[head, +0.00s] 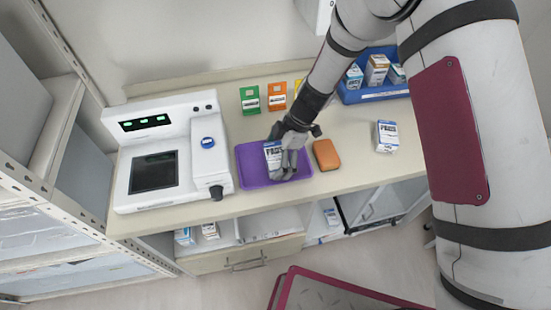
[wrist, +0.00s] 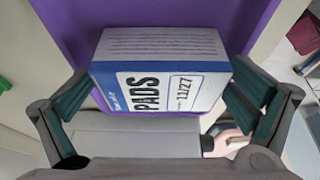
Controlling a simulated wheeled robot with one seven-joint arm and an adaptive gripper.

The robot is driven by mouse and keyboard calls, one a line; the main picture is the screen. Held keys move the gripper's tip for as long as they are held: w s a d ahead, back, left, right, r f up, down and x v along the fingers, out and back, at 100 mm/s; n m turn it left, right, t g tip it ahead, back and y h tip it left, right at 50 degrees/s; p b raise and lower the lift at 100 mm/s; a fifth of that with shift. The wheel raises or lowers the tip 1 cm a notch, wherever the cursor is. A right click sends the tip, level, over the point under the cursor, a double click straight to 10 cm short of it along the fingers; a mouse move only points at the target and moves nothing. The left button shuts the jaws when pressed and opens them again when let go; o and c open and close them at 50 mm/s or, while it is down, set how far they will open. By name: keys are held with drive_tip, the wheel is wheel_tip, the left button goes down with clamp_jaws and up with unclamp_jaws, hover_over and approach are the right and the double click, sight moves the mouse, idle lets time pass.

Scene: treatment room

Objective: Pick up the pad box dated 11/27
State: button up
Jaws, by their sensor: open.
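The pad box dated 11/27 (wrist: 165,75) is white with blue bands and reads "PADS" and "11/27" in the wrist view. It also shows in the head view (head: 272,154), partly hidden by my gripper. It is at the purple tray (head: 250,177), whose surface shows behind it in the wrist view (wrist: 190,14). My gripper (wrist: 160,100) is open, with one finger on each side of the box. The right finger is very close to the box; I cannot tell if it touches. In the head view my gripper (head: 290,160) is over the tray.
An orange-brown block (head: 326,155) lies just right of the tray. A white machine (head: 165,150) stands to the left. Another white box (head: 386,136) stands to the right. A blue bin (head: 375,95) with boxes and green (head: 250,100) and orange (head: 277,97) cards are behind.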

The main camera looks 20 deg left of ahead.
drive_tip(key=shift+c, duration=0.6)
drive_tip(key=c, duration=1.1)
